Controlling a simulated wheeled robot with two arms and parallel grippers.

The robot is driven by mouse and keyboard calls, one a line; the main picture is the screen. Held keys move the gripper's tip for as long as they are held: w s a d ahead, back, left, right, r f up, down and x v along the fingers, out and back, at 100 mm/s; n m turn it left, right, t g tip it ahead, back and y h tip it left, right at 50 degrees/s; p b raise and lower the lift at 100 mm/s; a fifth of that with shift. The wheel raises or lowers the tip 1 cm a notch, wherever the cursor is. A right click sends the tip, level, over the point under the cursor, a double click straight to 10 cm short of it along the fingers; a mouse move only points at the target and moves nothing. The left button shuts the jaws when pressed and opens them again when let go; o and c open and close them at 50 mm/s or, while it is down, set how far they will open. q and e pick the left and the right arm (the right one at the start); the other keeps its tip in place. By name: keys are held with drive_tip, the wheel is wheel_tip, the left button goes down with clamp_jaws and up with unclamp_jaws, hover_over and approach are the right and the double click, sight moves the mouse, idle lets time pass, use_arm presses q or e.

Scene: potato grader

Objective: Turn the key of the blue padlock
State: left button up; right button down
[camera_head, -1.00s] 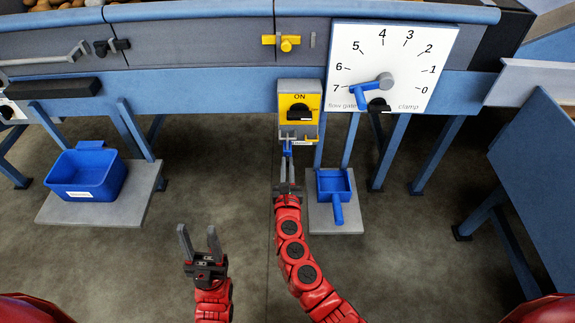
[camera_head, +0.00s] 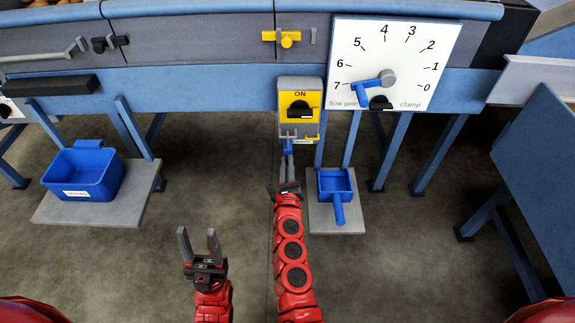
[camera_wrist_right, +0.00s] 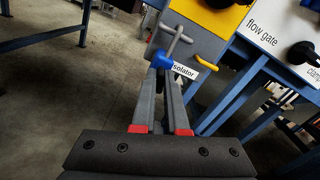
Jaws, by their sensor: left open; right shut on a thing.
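The small blue padlock (camera_head: 288,146) is below the yellow isolator switch box (camera_head: 300,101), by its grey hook. In the right wrist view the blue padlock (camera_wrist_right: 163,59) shows at the fingertips, just under the grey hook (camera_wrist_right: 174,38). My right gripper (camera_head: 288,157) reaches up from below and is shut on the blue padlock. I cannot make out its key; the fingers may hide it. My left gripper (camera_head: 200,238) is open and empty, low over the floor, left of the right arm.
A dial board (camera_head: 395,65) with a blue pointer is right of the switch box. A yellow hook (camera_wrist_right: 207,66) sits beside the grey one. A blue scoop (camera_head: 336,186) lies on a low grey stand; a blue bin (camera_head: 84,171) stands at left.

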drive_tip(key=shift+a+f+n+p, duration=0.1)
drive_tip(key=shift+n+p, duration=1.4)
drive_tip(key=shift+n, duration=5.4)
drive_tip(key=shift+f, duration=0.1)
drive_tip(key=c, duration=0.9)
unclamp_jaws()
drive_tip(key=shift+c, duration=0.2)
drive_tip(key=shift+s, duration=0.1)
drive_tip(key=s, duration=1.7)
drive_tip(key=shift+s, duration=0.15)
